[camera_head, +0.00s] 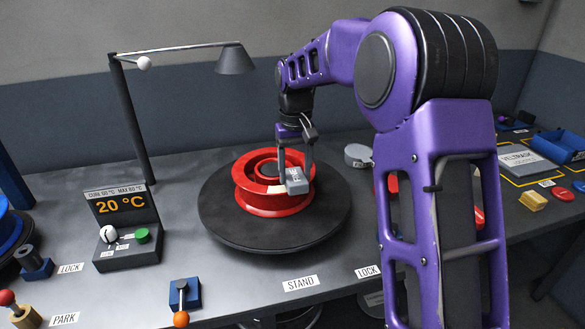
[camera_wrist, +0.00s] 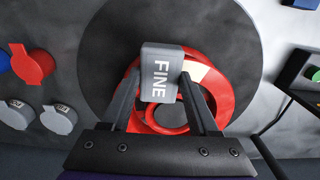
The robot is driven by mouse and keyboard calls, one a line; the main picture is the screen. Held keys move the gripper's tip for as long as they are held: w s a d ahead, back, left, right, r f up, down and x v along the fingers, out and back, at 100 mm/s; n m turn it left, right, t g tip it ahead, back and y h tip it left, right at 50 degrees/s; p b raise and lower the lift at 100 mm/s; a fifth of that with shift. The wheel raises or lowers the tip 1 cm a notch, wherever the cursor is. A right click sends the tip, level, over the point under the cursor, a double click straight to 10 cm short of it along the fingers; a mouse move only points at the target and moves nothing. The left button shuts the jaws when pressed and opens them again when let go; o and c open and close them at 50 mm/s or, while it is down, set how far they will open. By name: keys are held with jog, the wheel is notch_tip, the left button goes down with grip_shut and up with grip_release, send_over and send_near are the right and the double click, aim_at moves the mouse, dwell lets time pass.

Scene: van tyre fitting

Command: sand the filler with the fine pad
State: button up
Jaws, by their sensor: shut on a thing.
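The fine pad (camera_head: 297,184) is a grey block marked FINE. My gripper (camera_head: 296,176) is shut on it, one finger on each side, and holds it over the right front of the red wheel rim (camera_head: 258,203). The pad also shows in the wrist view (camera_wrist: 161,80), label up, between the fingers (camera_wrist: 161,92). The filler appears as a cream patch (camera_wrist: 196,71) on the rim, just right of the pad. Whether the pad touches the rim cannot be told. The pad and fingers hide part of the rim.
The rim lies on a dark round stand (camera_head: 225,229). A lever (camera_head: 181,290) stands at the front.

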jog(key=shift+r+p, duration=2.85)
jog(key=shift+r, duration=1.2)
